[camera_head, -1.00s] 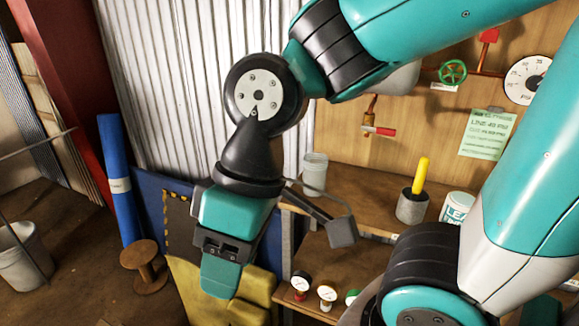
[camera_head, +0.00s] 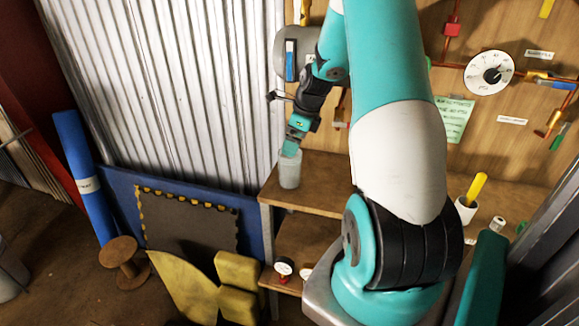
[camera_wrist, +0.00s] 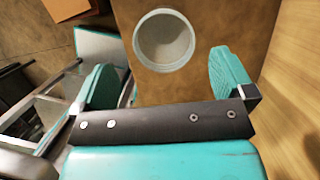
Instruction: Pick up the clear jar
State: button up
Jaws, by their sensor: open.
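The clear jar (camera_head: 290,170) stands upright at the left end of the upper wooden shelf in the head view. In the wrist view the jar (camera_wrist: 164,40) shows from above as a pale round rim, a little beyond the fingers and between their lines. My gripper (camera_head: 291,149) points down just at the top of the jar. In the wrist view my gripper (camera_wrist: 166,83) is open, with one teal finger on each side and nothing between the pads. Whether a finger touches the jar cannot be told.
The upper shelf (camera_head: 318,195) ends just left of the jar. The wooden back wall (camera_wrist: 291,90) is close on the right in the wrist view. A white cup with a yellow handle (camera_head: 467,205) stands farther right.

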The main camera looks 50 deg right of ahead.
aim_at(290, 168)
jog(key=x, duration=0.2)
jog(key=p+x, duration=0.1)
jog(key=x, duration=0.2)
jog(key=p+x, duration=0.1)
jog(key=x, duration=0.1)
jog(key=shift+w+d+f, duration=0.1)
jog(key=shift+d+f, duration=0.15)
jog(key=c, duration=1)
